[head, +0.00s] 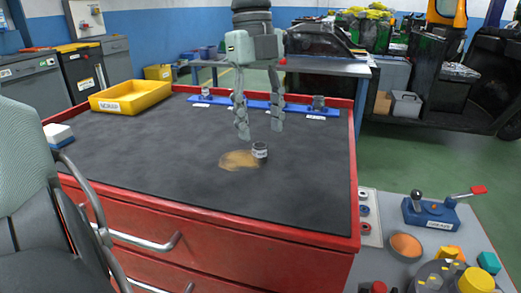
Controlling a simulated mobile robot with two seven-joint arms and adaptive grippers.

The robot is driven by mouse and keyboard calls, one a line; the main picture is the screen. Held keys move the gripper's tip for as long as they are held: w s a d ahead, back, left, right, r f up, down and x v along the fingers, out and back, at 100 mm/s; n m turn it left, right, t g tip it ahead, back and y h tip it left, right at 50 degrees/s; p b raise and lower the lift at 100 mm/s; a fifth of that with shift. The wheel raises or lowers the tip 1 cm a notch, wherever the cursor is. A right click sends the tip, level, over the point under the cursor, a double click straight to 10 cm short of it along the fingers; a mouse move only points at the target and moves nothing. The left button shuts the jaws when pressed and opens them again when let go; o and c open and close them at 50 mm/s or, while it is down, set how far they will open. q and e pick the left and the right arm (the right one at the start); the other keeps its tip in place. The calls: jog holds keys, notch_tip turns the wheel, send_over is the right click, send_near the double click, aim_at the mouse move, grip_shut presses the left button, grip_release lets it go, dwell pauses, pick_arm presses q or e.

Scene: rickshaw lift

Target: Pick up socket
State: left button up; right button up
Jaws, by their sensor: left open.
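A small dark socket (260,151) with a pale label stands upright on the dark mat of the red workbench (170,170), at the right edge of a tan stain (236,160). My left gripper (259,130) hangs fingers down over the bench, above the socket in the picture. Its two fingers are spread apart with nothing between them. The socket shows clear of the fingers. My right gripper is not in view.
A blue rail (240,101) with small metal parts runs along the bench's back. A yellow tray (130,96) sits at the back left, a white block (58,134) at the left edge. A cluttered grey surface (395,265) stands at right. The mat around the socket is clear.

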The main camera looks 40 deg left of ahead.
aim_at(260, 145)
pick_arm(q)
jog(key=f, duration=0.4)
jog(key=shift+s+d, duration=0.1)
jog(key=shift+s, duration=0.15)
jog(key=shift+f, duration=0.5)
grip_shut()
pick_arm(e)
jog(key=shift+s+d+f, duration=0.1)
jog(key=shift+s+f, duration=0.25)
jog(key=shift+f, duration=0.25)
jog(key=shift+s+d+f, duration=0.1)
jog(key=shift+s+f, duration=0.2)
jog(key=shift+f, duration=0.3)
